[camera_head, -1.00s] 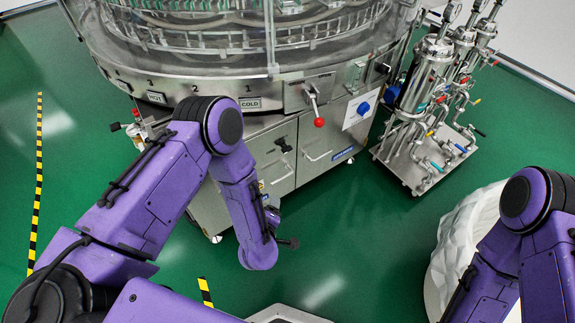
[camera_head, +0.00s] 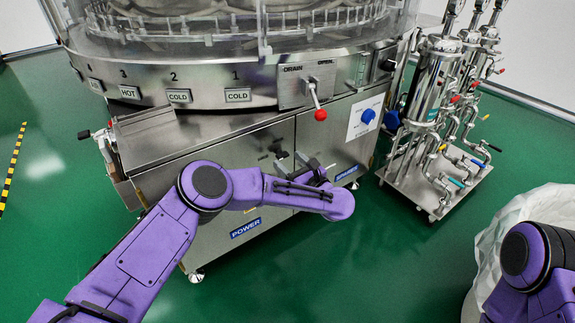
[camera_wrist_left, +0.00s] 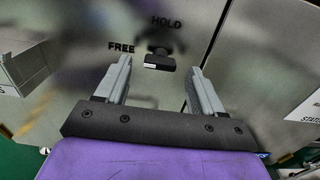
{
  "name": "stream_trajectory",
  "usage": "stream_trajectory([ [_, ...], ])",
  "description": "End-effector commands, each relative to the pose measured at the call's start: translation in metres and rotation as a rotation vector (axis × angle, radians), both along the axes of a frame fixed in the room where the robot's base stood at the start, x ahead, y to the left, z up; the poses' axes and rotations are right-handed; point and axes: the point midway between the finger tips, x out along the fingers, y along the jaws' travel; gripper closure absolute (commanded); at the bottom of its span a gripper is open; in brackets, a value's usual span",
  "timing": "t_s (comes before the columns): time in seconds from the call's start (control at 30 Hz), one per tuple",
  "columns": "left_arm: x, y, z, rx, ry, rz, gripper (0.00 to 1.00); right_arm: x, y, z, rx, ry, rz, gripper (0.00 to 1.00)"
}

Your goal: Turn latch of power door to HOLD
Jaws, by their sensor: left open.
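The power door (camera_head: 215,195) is the steel cabinet door with a blue POWER label (camera_head: 246,228). Its black latch (camera_head: 279,154) sits near the door's upper right edge. In the left wrist view the latch (camera_wrist_left: 160,60) shows ahead of the fingers, roughly centred in the gap, with FREE printed to its left and HOLD above it. Its exact setting is hard to tell. My left gripper (camera_head: 308,166) is open and empty in front of the doors; in the left wrist view its fingers (camera_wrist_left: 160,68) are spread, with no clear contact. My right gripper is out of view.
A neighbouring door (camera_head: 330,140) is right of the power door. A pipe stand (camera_head: 435,160) is at right, a white bin (camera_head: 490,245) at lower right. Green floor in front is clear.

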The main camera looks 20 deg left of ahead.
Motion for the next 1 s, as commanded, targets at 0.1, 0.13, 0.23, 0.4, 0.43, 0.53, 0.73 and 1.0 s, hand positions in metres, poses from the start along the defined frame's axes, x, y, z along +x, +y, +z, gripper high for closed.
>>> stream_trajectory([
  [0.1, 0.0083, 0.0107, -0.0013, 0.000, 0.000, 0.000, 0.32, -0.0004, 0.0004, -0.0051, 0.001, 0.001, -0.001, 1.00],
  [0.13, 0.0094, 0.0121, -0.0009, 0.000, 0.000, 0.000, 0.32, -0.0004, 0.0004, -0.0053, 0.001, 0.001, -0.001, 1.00],
  [0.23, 0.0112, 0.0143, 0.0001, 0.001, -0.001, -0.001, 0.32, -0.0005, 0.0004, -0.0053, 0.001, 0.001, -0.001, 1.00],
  [0.4, 0.0112, 0.0142, 0.0004, 0.001, 0.000, -0.002, 0.32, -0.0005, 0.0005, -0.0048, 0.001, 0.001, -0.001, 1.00],
  [0.43, 0.0111, 0.0143, 0.0004, 0.002, 0.001, -0.002, 0.38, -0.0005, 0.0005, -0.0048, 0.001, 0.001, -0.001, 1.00],
  [0.53, 0.0110, 0.0142, 0.0003, 0.002, 0.001, -0.002, 0.71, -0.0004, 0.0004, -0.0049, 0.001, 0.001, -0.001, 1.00],
  [0.73, 0.0109, 0.0141, 0.0002, 0.003, 0.003, -0.002, 0.88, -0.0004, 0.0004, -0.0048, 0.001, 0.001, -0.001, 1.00],
  [1.0, 0.0109, 0.0136, 0.0010, 0.044, 0.053, -0.003, 0.88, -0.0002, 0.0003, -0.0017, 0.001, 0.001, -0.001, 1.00],
])
